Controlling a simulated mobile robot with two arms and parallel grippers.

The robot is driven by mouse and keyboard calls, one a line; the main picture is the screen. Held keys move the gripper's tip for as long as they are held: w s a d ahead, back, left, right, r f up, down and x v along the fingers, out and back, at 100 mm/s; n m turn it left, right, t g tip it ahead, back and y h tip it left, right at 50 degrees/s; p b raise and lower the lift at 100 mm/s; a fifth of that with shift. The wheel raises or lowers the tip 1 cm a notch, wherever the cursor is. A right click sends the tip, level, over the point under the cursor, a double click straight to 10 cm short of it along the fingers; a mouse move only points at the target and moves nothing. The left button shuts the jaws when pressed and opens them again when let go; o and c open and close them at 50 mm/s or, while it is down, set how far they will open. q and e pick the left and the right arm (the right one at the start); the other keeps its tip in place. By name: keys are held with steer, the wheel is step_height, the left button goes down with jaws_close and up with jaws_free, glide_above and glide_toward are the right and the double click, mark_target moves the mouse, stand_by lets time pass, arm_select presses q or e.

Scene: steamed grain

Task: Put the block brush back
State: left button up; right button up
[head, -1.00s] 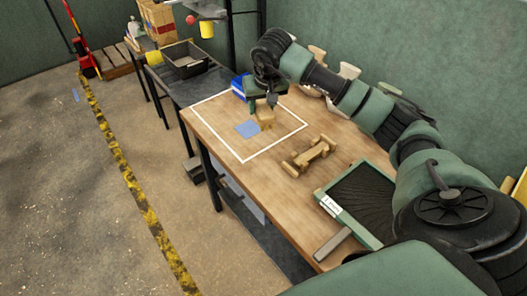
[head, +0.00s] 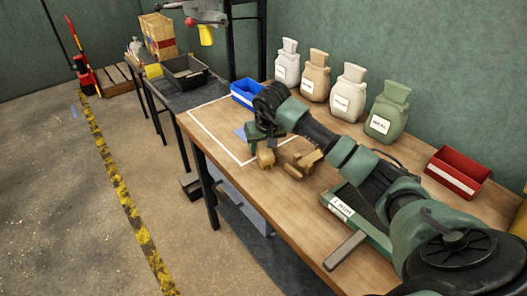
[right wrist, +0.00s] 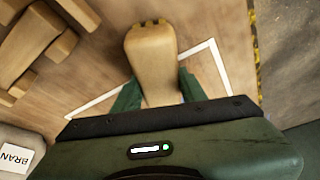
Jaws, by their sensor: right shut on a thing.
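My right gripper (head: 262,143) is shut on the wooden block brush (head: 266,158). In the right wrist view the brush (right wrist: 151,52) sticks out from between the green fingers (right wrist: 157,92), with dark tufts at its far end. I cannot tell whether it touches the table. A wooden stand (head: 299,164) is on the workbench just right of the brush, apart from it in the wrist view (right wrist: 35,45). My left gripper is not in view.
A white outline (head: 243,161) marks the bench (head: 235,150), with a blue patch (head: 239,132) inside. A blue bin (head: 247,92), several labelled sacks (head: 348,92) and a red bin (head: 458,171) stand behind. A green-framed tray (head: 341,208) lies to the right, partly hidden by my arm.

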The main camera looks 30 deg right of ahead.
steer(key=shift+r, duration=0.15)
steer(key=o, duration=1.2)
steer(key=v, duration=1.2)
steer(key=shift+s, duration=0.1)
